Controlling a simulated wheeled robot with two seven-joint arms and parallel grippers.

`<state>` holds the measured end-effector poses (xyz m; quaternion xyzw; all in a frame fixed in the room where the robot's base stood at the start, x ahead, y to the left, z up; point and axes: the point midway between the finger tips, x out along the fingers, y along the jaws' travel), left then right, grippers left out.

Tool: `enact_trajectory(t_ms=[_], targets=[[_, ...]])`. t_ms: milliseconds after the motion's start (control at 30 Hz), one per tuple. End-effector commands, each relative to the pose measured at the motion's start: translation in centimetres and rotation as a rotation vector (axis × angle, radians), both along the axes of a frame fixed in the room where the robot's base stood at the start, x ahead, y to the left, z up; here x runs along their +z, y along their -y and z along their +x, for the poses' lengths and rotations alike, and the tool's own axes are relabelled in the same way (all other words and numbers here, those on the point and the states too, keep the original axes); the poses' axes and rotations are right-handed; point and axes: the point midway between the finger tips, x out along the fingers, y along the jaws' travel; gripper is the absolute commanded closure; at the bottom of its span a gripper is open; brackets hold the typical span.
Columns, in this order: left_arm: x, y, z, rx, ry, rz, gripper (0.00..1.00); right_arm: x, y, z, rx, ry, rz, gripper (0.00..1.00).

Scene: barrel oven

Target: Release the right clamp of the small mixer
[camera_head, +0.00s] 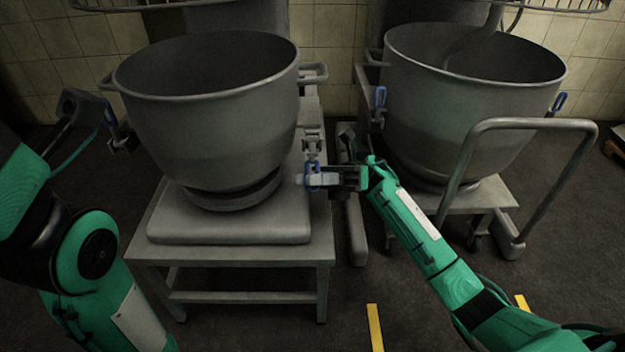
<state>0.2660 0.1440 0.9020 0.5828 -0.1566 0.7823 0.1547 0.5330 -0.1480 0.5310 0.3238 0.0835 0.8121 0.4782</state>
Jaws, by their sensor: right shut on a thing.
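The mixer at left has a grey bowl (215,120) standing on a grey base plate on a metal stand (235,252). The gripper partly hides the handle.
A second mixer bowl (465,115) stands at right on a wheeled trolley with a tall tubular handle (475,140). A narrow gap separates the two mixers. Open dark floor with yellow marks (375,328) lies in front.

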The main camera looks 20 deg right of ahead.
Motion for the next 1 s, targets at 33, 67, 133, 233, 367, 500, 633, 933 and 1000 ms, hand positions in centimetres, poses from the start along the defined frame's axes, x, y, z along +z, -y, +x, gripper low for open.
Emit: enact_trajectory(t_ms=[33, 67, 133, 233, 367, 500, 633, 933, 1000], targets=[[0.0, 0.0, 0.0, 0.000, 0.000, 0.000, 1.00, -0.2, 0.0, 0.0, -0.001, 0.000, -0.004, 1.00], [0.0, 0.0, 0.0, 0.000, 0.000, 0.000, 1.00, -0.2, 0.0, 0.0, -0.001, 0.000, -0.004, 1.00], [0.0, 0.0, 0.0, 0.000, 0.000, 0.000, 1.00, -0.2, 0.0, 0.0, -0.001, 0.000, -0.004, 1.00], [0.0, 0.0, 0.0, 0.000, 0.001, 0.000, 1.00, -0.2, 0.0, 0.0, -0.001, 0.000, -0.004, 0.69], [0.0, 0.0, 0.0, -0.001, 0.001, 0.000, 1.00, -0.1, 0.0, 0.0, -0.001, -0.001, -0.002, 0.59], [0.0, 0.0, 0.0, -0.001, 0.002, -0.001, 1.00, -0.1, 0.0, 0.0, -0.001, -0.001, -0.002, 0.59], [0.2, 0.0, 0.0, -0.001, 0.002, -0.001, 1.00, -0.1, 0.3, 0.2, -0.001, -0.001, -0.002, 0.59], [1.4, -0.2, 0.2, -0.004, -0.004, 0.000, 1.00, -1.9, 4.0, 1.7, -0.003, -0.004, -0.003, 0.59], [1.5, -0.2, 0.4, -0.001, -0.008, 0.001, 1.00, -2.4, 4.8, 2.0, -0.003, -0.003, -0.003, 0.59]])
